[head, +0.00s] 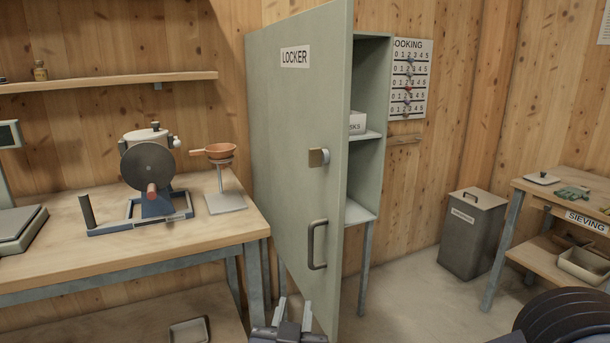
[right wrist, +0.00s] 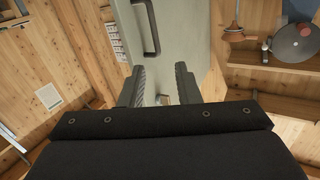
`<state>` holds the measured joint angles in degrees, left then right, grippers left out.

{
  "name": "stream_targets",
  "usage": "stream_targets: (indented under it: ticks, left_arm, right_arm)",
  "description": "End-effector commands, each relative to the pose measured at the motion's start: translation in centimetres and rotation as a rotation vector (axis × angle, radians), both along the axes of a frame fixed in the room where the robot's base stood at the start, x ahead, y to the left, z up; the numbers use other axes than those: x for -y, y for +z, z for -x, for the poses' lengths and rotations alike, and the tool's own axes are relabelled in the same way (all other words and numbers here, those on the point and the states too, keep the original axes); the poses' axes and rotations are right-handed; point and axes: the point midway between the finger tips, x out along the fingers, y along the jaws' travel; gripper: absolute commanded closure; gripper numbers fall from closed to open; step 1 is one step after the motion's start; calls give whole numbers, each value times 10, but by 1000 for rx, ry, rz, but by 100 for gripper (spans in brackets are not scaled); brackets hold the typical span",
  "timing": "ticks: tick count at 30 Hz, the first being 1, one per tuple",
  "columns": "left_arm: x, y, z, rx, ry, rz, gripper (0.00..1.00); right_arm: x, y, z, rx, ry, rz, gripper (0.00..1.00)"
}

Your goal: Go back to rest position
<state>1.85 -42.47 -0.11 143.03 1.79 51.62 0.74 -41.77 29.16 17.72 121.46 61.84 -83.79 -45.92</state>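My right gripper (head: 294,312) is at the bottom middle of the head view, in front of the lower part of the locker door. Its two fingers stand apart with nothing between them. In the right wrist view the same gripper (right wrist: 160,85) is open, with the pale door behind its fingers. The grey-green locker door (head: 290,130) stands open, with a dark handle (head: 317,245) that the gripper does not touch. The handle also shows in the right wrist view (right wrist: 150,45). My left gripper is not in view.
The locker (head: 368,150) has shelves with a white box (head: 357,122). A lidded grey bin (head: 473,235) and a sieving table (head: 560,190) stand at right. The floor between is clear.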

Motion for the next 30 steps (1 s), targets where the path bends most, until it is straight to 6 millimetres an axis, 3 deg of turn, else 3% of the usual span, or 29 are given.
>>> stream_targets:
  ticks: [11,17,20,24,30]
  left_arm:
    - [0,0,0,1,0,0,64]
    - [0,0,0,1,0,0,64]
    - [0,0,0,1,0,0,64]
    - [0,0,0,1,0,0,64]
    - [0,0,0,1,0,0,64]
  right_arm:
    - [28,25,-22,-37,208,-172,70]
    - [64,33,-14,-129,377,-258,70]
    - [93,23,7,-238,456,-280,70]
    - [134,-7,53,-447,497,-291,70]
    - [180,-54,119,-719,445,-304,70]
